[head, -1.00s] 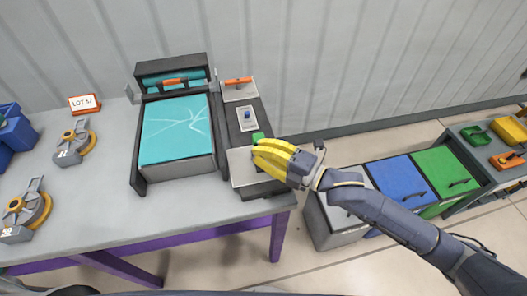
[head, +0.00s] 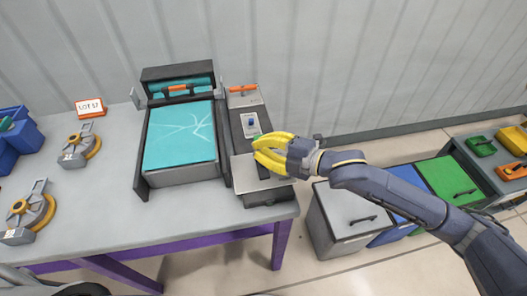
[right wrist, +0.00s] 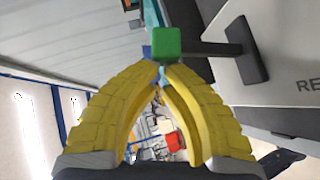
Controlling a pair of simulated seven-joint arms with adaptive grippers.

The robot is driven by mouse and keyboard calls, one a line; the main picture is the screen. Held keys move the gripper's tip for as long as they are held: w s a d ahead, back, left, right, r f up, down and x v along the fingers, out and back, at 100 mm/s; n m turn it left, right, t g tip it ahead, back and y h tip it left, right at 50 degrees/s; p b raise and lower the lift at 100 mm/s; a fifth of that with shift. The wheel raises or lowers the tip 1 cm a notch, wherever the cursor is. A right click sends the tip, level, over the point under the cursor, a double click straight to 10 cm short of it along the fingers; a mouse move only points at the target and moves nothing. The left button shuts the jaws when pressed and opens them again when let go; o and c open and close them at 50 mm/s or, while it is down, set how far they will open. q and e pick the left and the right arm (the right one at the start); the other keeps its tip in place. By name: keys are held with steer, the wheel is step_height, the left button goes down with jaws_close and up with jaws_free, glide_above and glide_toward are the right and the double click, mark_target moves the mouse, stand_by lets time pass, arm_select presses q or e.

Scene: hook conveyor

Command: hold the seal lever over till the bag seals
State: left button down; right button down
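The seal lever's green knob (right wrist: 167,44) shows in the right wrist view on a grey rod that comes from a dark slot on the machine. In the head view the knob (head: 257,138) is mostly hidden by yellow fingers. My right gripper (head: 257,155) is beside it, above the dark narrow unit (head: 239,140). In the right wrist view its fingertips (right wrist: 162,66) come together right at the knob's lower edge; whether they touch it I cannot tell. A teal sheet (head: 180,136), perhaps the bag, lies on the tray to the left. My left gripper is out of view.
A dark frame with an orange handle (head: 178,90) stands behind the teal sheet. Grey-and-orange hooks (head: 78,147) and blue bins (head: 16,137) are at the left. A grey cabinet (head: 342,222) and blue and green lids stand at the right. A wall closes the back.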

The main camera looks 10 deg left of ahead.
steer(key=shift+w+r, duration=0.1)
steer(key=shift+w, duration=0.2)
steer(key=shift+w+a, duration=0.25)
steer(key=shift+w, duration=0.4)
stand_by(1.7)
steer(key=shift+s+r, duration=0.15)
steer(key=shift+s, duration=0.25)
steer(key=s+a+r+v, duration=0.1)
steer(key=v, duration=1.1)
steer(key=shift+s+r, duration=0.25)
steer(key=shift+r, duration=0.05)
steer(key=shift+d, duration=0.1)
